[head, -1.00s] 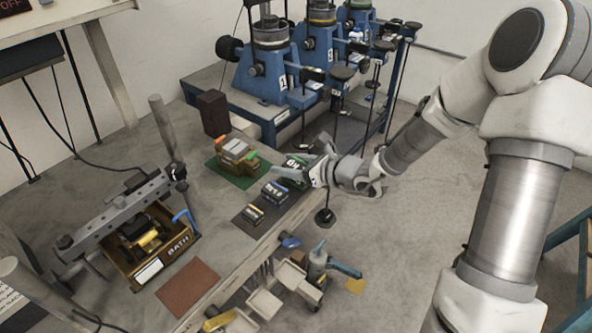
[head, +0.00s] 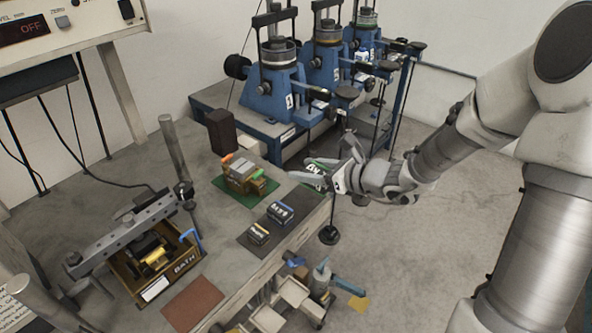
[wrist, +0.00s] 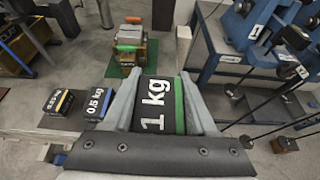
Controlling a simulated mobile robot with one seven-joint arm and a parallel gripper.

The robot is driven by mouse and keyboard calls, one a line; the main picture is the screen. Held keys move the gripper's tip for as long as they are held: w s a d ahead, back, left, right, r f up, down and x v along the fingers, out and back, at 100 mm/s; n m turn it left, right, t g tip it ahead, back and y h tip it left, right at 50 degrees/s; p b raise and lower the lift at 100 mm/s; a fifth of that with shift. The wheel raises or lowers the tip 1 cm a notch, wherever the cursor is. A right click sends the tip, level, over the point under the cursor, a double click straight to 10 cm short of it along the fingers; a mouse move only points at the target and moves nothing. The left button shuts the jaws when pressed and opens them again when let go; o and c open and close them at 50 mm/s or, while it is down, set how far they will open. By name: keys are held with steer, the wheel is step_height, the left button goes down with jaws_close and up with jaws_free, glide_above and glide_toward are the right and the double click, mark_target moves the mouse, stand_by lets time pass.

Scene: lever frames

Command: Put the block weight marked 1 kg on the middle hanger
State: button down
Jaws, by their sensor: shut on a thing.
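The 1 kg block (wrist: 158,105), black with white lettering and a green stripe, is between the fingers of my gripper (wrist: 160,90), which is shut on it. In the head view my gripper (head: 325,176) holds the block beyond the mat, near the bench's right edge; the fingers partly hide it. Three blue lever frames stand behind; the middle lever frame (head: 323,59) is between the nearest one and the farthest one. Thin rods with dark pans hang from the lever ends. The nearest hanger's pan (head: 329,235) hangs low beside the bench. The middle hanger's pan is hard to make out.
The 0.5 kg block (wrist: 96,102) and 0.25 kg block (wrist: 58,103) rest on a dark mat (head: 262,243). A green mat (head: 223,187) holds a small stacked object. A dark box (head: 222,131) stands behind it. A cart (head: 294,293) stands below the bench edge.

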steer(key=s+d+r+p, duration=0.1)
steer(key=s+d+r, duration=0.25)
steer(key=d, duration=0.25)
steer(key=w+d+f+m+t+h, duration=0.1)
steer(key=d+f+m+t+h, duration=0.2)
steer(key=d+f, duration=0.3)
step_height(320, 180, down, 5)
steer(key=shift+w+d+r+m+t+h, duration=0.25)
steer(key=shift+m+h, duration=0.25)
steer(key=shift+m, duration=0.3)
